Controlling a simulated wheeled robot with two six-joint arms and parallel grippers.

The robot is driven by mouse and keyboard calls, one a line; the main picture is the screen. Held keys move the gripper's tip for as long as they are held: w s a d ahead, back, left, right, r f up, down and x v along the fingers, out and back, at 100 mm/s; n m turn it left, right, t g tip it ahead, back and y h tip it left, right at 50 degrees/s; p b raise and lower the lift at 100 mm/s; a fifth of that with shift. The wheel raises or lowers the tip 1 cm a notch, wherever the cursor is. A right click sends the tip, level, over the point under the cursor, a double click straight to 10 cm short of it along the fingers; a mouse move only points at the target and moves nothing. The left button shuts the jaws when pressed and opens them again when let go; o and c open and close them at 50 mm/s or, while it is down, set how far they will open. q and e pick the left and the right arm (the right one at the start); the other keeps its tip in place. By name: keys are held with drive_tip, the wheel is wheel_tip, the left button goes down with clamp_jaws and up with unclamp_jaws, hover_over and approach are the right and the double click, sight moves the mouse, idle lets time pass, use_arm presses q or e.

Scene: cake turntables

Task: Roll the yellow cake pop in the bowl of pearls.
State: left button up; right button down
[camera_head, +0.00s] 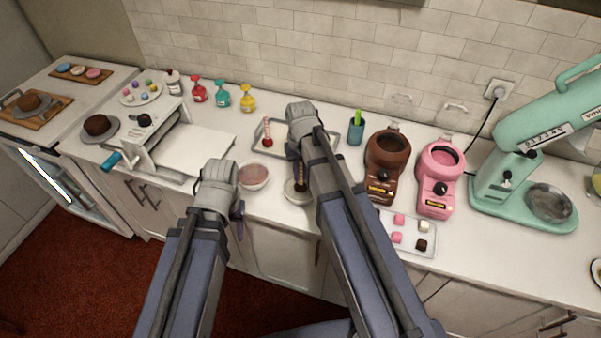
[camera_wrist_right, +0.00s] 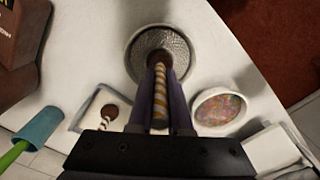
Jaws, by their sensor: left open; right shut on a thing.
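My right gripper (camera_wrist_right: 158,100) is shut on the yellow-and-white striped stick of the yellow cake pop (camera_wrist_right: 160,92). The pop's brown ball points down at the bowl of pearls (camera_wrist_right: 132,62), a round bowl with silvery-grey grains. The ball overlaps the bowl in the right wrist view; whether it touches the pearls I cannot tell. In the head view the stick (camera_head: 301,178) shows above the same bowl (camera_head: 291,197), partly hidden by my right arm. My left gripper (camera_head: 238,212) is open and empty in front of the counter, below the bowl of coloured sprinkles (camera_head: 253,176).
A tray (camera_head: 262,153) behind holds another cake pop (camera_head: 267,140) with a red-and-white stick. Right of my arm stand a teal cup (camera_head: 356,131), a brown machine (camera_head: 386,160), a pink machine (camera_head: 439,175) and a tray of small cubes (camera_head: 410,242). A white slab machine (camera_head: 190,150) stands left.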

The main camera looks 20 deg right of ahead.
drive_tip(key=shift+r+p, duration=2.65)
drive_tip(key=shift+r, duration=0.2)
drive_tip(key=shift+f, duration=0.15)
